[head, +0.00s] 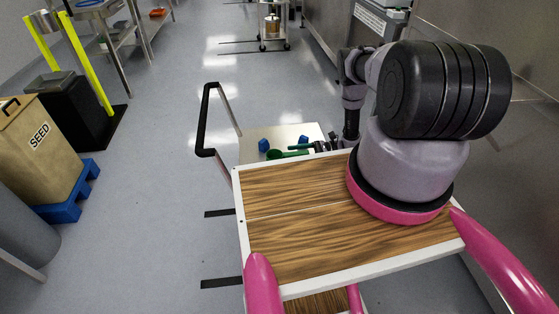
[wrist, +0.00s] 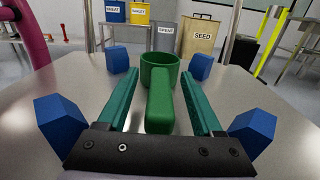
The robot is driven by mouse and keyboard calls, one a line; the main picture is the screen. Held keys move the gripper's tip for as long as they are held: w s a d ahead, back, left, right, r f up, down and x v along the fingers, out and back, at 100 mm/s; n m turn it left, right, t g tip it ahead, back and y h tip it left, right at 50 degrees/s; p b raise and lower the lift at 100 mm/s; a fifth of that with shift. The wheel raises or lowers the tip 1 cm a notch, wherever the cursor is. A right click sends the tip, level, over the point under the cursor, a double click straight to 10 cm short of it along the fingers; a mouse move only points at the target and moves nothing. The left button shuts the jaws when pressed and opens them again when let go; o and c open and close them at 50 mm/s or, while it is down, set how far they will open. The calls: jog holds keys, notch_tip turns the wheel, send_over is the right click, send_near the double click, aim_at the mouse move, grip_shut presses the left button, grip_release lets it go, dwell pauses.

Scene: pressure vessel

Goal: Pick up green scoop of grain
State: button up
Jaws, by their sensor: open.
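The green scoop (wrist: 160,68) lies on a light metal surface in the wrist view, its round cup ahead and its handle (wrist: 159,108) pointing back toward me. My gripper (wrist: 160,78) is open, with one teal finger on each side of the handle and visible gaps to both. The cup is just beyond the fingertips. In the head view the scoop (head: 274,155) is small, beside my gripper (head: 292,149) on the cart's pale far end. Whether grain is in the cup cannot be seen.
Blue blocks (wrist: 117,59) stand around the scoop, two ahead and two nearer my gripper's sides. A SEED bin (head: 40,140) stands far left.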

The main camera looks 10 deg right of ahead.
jog(key=shift+w+a, duration=0.1)
jog(key=shift+a, duration=0.75)
grip_shut()
jog(key=shift+r, duration=0.1)
